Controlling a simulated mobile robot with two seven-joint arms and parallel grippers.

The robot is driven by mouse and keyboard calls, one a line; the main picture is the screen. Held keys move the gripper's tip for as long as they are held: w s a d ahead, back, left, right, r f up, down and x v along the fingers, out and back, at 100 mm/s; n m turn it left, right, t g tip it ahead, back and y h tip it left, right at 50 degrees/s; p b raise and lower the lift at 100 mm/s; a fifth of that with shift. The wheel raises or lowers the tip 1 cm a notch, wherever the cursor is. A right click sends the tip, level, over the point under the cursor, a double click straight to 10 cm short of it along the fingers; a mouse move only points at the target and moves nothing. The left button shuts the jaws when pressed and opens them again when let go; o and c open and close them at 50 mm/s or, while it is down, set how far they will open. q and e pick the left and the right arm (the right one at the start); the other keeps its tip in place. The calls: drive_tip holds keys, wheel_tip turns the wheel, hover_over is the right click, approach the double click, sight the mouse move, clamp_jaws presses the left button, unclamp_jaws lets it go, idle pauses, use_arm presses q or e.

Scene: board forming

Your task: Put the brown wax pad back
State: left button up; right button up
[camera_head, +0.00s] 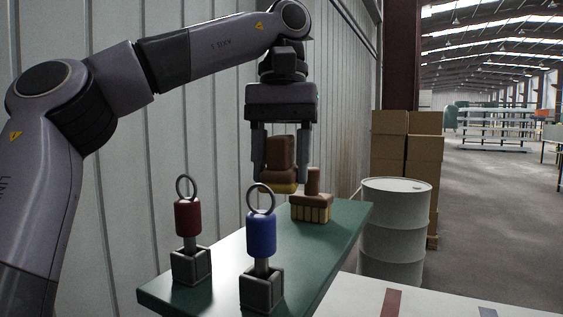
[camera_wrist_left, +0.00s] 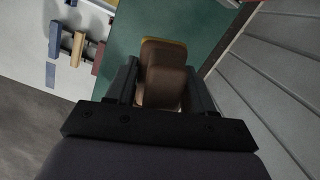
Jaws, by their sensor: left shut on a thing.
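My left gripper (camera_head: 281,180) points down over the green shelf and is shut on the brown wax pad (camera_head: 280,155), a brown block with a yellowish underside. The pad also shows between the fingers in the left wrist view (camera_wrist_left: 162,88). My right gripper is not in view.
On the green shelf (camera_head: 220,262) stand a red-handled ring tool (camera_head: 188,218) and a blue-handled one (camera_head: 262,234), each in a grey holder. A ribbed wall (camera_head: 130,200) runs along the left. A white drum (camera_head: 394,232) and cardboard boxes (camera_head: 405,150) stand beyond, at right.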

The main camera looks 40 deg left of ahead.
use_arm(q)
drive_tip(key=b, duration=0.4)
hover_over(280, 246)
drive_tip(key=shift+w+a+f, duration=0.1)
drive_tip(key=shift+f, duration=1.25)
drive_tip(key=shift+w+f, duration=0.1)
drive_tip(key=shift+f, duration=2.55)
drive_tip(key=shift+f+b, duration=0.3)
drive_tip(key=shift+b, duration=0.1)
drive_tip(key=o, duration=1.6)
drive_tip(key=shift+c, duration=0.2)
drive_tip(key=shift+w+a+r+p, duration=0.1)
drive_tip(key=shift+w+r+p, duration=0.1)
drive_tip(key=shift+r+p, duration=1.35)
drive_tip(key=shift+w+a+r+p, duration=0.15)
drive_tip(key=shift+r+p, duration=0.8)
drive_tip(key=shift+r, duration=1.05)
